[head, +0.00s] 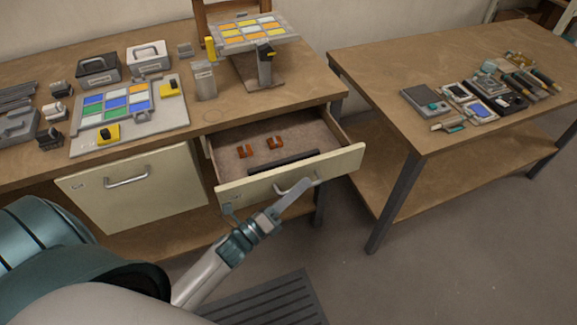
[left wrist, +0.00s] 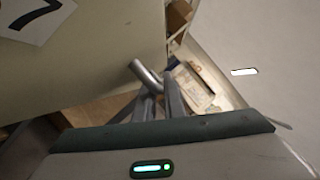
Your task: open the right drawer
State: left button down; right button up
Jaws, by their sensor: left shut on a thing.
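The right drawer (head: 345,164) is pulled out from under the workbench, and its inside shows. Two small orange-brown pieces (head: 274,143) and a dark bar (head: 284,162) lie in it. My left gripper (head: 302,186) is at the metal handle on the drawer front, shut on it. In the left wrist view the handle (left wrist: 146,74) sits at the tips of the fingers (left wrist: 158,100), and the pale drawer front (left wrist: 100,60) shows beside it. The fingers partly hide the handle in the head view. My right gripper is not in view.
The left drawer (head: 165,188) is closed. The workbench top (head: 222,118) carries a grey board (head: 170,125) with coloured tiles, a tilted tile panel (head: 285,32) and boxes. A second table (head: 380,75) with tools stands at right, close to the open drawer's right side.

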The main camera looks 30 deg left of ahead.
pick_arm(q)
jog(key=s+d, duration=0.3)
jog(key=d, duration=0.1)
jog(key=shift+s+d, duration=0.1)
jog(key=shift+s, duration=0.25)
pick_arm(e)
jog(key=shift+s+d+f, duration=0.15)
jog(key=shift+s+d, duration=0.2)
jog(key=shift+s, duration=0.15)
pick_arm(q)
jog(key=c, duration=2.1)
grip_release()
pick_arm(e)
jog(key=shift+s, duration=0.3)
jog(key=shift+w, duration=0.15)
